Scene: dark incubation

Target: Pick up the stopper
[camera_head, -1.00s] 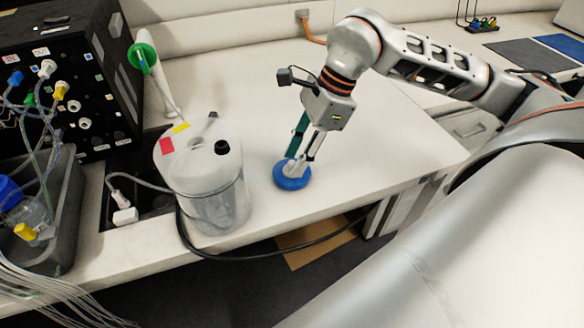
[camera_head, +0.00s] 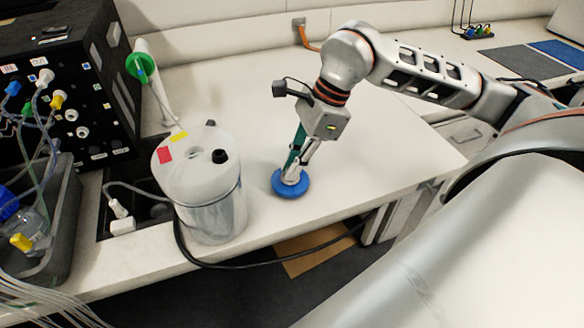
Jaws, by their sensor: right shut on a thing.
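A blue round piece (camera_head: 280,190) sits on the white bench, right of the pale container. My right gripper (camera_head: 292,174) reaches down onto it from above. Its fingers are close together and shut on the stopper at the middle of the blue piece. The fingertips hide most of the gripped part, so its shape is hard to tell. I cannot see any gap between the blue piece and the bench. My left gripper is not in view.
A translucent container (camera_head: 212,218) with a black cap (camera_head: 220,156) stands close on the left. A black cable (camera_head: 240,265) hangs along the bench's front edge. A black box (camera_head: 60,75) and a grey bin (camera_head: 62,235) with tubing fill the left. The bench (camera_head: 390,170) is clear to the right.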

